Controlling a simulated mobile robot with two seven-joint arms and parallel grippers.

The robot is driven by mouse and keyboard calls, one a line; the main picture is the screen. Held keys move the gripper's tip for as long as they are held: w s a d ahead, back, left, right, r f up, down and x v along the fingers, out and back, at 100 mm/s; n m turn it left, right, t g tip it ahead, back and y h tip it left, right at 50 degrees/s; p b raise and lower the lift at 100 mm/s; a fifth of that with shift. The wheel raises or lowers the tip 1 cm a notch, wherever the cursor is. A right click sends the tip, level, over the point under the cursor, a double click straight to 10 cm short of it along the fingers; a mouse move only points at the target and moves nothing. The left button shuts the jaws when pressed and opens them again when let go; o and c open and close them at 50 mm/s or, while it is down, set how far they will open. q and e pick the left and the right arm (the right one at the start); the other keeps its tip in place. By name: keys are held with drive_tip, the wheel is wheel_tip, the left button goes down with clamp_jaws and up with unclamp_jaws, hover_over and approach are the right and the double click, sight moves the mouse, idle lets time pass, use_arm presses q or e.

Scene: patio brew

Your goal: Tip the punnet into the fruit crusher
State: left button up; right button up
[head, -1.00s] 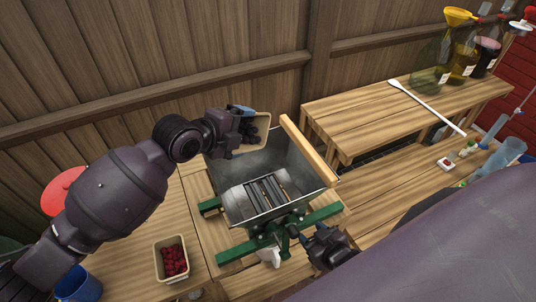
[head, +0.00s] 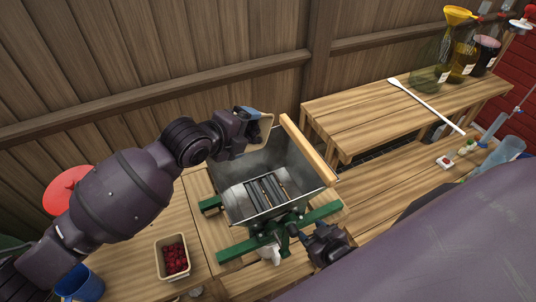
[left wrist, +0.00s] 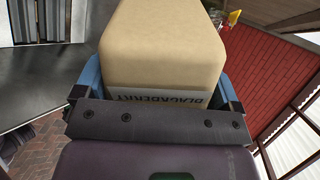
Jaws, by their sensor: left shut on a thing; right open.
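My left gripper (head: 252,120) is shut on a tan punnet (head: 265,130), held at the back left rim of the fruit crusher (head: 232,203). In the left wrist view the punnet (left wrist: 170,50) fills the jaws and bears a label reading "BLACKBERRY". It is tilted steeply in the head view; its inside is hidden. The crusher is a grey metal hopper with ribbed rollers (head: 266,190) at the bottom, on a green frame. No fruit shows on the rollers. My right gripper (head: 318,240) is open at the crusher's front, near its crank side.
A second punnet (head: 173,257) of red berries stands on the bench at front left. A blue cup (head: 80,284) and a red round lid (head: 64,188) are further left.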

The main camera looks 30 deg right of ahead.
use_arm(q)
drive_tip(key=shift+s+d+m+t+y+p, duration=0.3)
drive_tip(key=shift+s+m+t, duration=0.3)
idle(1.1)
drive_tip(key=shift+s+d+m+t, duration=0.25)
drive_tip(key=shift+s+m+t, duration=0.35)
drive_tip(key=shift+s+t, duration=0.1)
idle(1.8)
drive_tip(key=shift+w+a+n+g, duration=0.35)
drive_tip(key=shift+w+n+g, duration=0.45)
drive_tip(key=shift+w, duration=0.05)
drive_tip(key=shift+w+a, duration=0.1)
drive_tip(key=shift+w, duration=0.15)
drive_tip(key=shift+g, duration=0.3)
